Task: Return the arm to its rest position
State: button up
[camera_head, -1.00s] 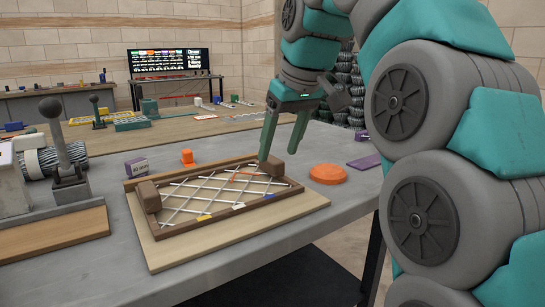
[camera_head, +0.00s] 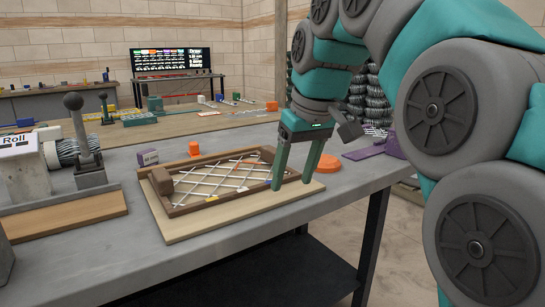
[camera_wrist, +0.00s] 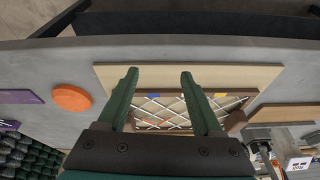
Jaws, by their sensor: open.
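My gripper (camera_head: 292,185) is open and empty. In the head view it hangs fingers down in front of the right end of a wooden frame (camera_head: 205,203) strung with white strands. The arm is bent, coming in from the right. In the wrist view, the gripper (camera_wrist: 159,72) has its two green fingers spread apart, with the strung frame behind and below them. Nothing is between the fingertips. The fingers hide part of the frame's right side in the head view.
The frame lies on a pale board (camera_head: 178,232) on a grey table (camera_head: 110,262). An orange disc (camera_head: 323,163) and purple pieces (camera_head: 365,153) lie to its right. A lever device (camera_head: 88,165) stands at left. The front of the table is bare.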

jog(key=s+d+f+m+g+h, duration=0.1)
jog(key=s+d+f, duration=0.4)
jog(key=s+f, duration=0.9)
jog(key=s+d+f+m+g+h, duration=0.1)
jog(key=s+d+f+m+g, duration=0.2)
jog(key=s+f, duration=1.1)
jog(key=d+f+m, duration=0.1)
jog(key=d+f, duration=0.1)
jog(key=d, duration=0.1)
jog(key=shift+m+g, duration=0.3)
jog(key=shift+m, duration=0.1)
jog(key=shift+d, duration=0.1)
